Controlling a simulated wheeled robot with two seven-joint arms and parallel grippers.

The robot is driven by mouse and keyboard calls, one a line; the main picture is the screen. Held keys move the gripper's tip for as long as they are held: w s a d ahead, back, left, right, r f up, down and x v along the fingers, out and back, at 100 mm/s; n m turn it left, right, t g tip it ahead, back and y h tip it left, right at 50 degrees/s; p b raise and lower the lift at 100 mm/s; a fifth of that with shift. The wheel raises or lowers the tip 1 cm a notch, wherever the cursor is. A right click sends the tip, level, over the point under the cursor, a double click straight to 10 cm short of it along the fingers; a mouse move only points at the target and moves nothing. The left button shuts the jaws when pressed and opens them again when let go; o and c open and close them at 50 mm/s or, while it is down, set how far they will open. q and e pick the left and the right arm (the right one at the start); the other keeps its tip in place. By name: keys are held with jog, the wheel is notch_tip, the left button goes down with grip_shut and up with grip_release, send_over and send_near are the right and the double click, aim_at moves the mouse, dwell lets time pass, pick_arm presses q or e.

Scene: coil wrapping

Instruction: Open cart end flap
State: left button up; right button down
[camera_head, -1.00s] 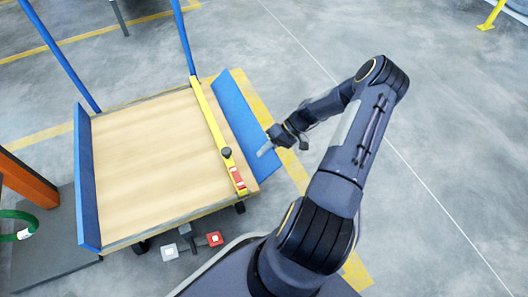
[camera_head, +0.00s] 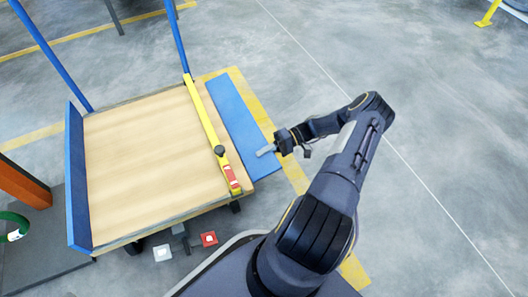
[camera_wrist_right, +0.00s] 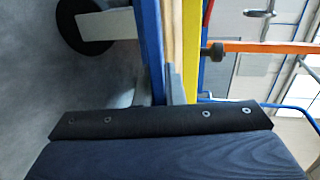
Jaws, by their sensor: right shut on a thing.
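The cart's wooden deck (camera_head: 150,150) lies at the left of the head view. Its blue end flap (camera_head: 240,120) is folded outward along the deck's right side and looks nearly flat. A yellow bar (camera_head: 205,115) with a black knob (camera_head: 220,151) runs along the deck edge beside the flap. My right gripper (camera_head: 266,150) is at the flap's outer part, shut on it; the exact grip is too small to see. My left gripper is out of view.
Another blue panel (camera_head: 77,180) stands on the deck's left side, and blue posts (camera_head: 50,55) rise at the back. A red button box (camera_head: 209,239) and a white one (camera_head: 162,252) are near the cart's front. An orange post (camera_head: 22,182) stands at left. Floor to the right is clear.

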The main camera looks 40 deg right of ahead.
jog(key=shift+s+a, duration=0.1)
jog(key=c, duration=1.5)
grip_release()
jog(key=shift+p+v, duration=0.7)
jog(key=shift+v, duration=3.25)
jog(key=shift+f, duration=0.1)
